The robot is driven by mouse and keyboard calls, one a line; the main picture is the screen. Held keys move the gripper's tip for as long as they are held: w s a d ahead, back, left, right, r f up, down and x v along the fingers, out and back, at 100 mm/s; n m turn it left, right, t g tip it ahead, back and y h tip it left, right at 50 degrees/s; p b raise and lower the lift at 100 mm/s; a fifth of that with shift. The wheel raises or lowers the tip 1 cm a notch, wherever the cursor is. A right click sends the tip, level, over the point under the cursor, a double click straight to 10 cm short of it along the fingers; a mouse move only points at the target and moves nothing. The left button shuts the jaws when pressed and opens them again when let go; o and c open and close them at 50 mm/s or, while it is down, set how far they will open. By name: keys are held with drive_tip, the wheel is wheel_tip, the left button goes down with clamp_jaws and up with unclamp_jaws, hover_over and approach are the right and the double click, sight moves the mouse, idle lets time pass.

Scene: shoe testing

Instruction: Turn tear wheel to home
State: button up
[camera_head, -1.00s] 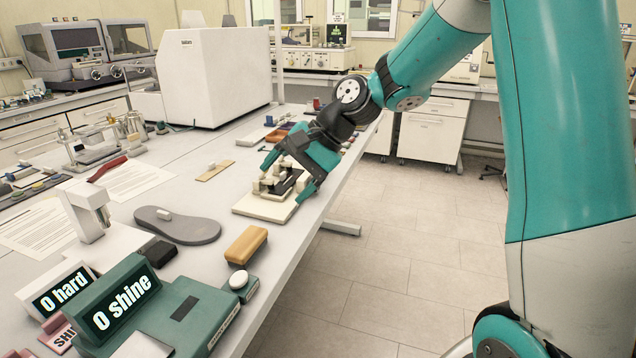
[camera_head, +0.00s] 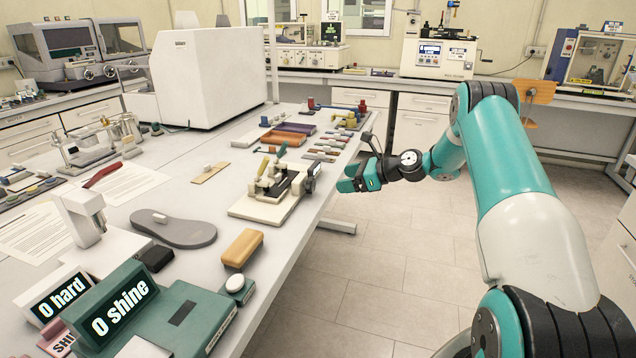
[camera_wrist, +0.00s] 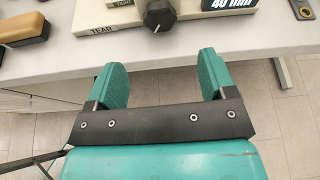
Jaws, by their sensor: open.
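The tear wheel is a black round knob (camera_wrist: 160,14) with a pale pointer line, seen at the top of the wrist view. It sits on the front of a cream device base (camera_wrist: 205,24) with a "TEAR" label to the knob's left. In the head view the cream device (camera_head: 265,203) stands at the table's right edge. My gripper (camera_head: 355,181) is off the table edge, to the right of the device. In the wrist view my gripper (camera_wrist: 158,73) is open and empty, its two teal fingers apart and short of the knob.
The white table (camera_wrist: 70,62) runs along the device, with open floor (camera_head: 400,250) to its right. A yellow-brown block (camera_head: 242,248) and a grey insole (camera_head: 173,228) lie nearer me. A display reading "40 mm" (camera_wrist: 229,4) is on the device, right of the knob.

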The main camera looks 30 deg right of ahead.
sight(313, 185)
drive_tip(key=p+x, duration=0.1)
drive_tip(key=x, duration=0.8)
drive_tip(key=shift+w+a+f, duration=0.2)
drive_tip(key=shift+w+a, duration=0.05)
drive_tip(key=shift+w, duration=0.05)
drive_tip(key=c, duration=0.9)
drive_tip(key=n, duration=0.1)
drive_tip(key=n+t+h+b, duration=0.1)
drive_tip(key=shift+s+a+f+n+h, duration=0.1)
drive_tip(key=shift+s+a+n+h, duration=0.05)
drive_tip(key=shift+n+h, duration=0.2)
drive_tip(key=shift+n+t+b, duration=0.4)
drive_tip(key=shift+n+b, duration=0.25)
drive_tip(key=shift+b, duration=0.15)
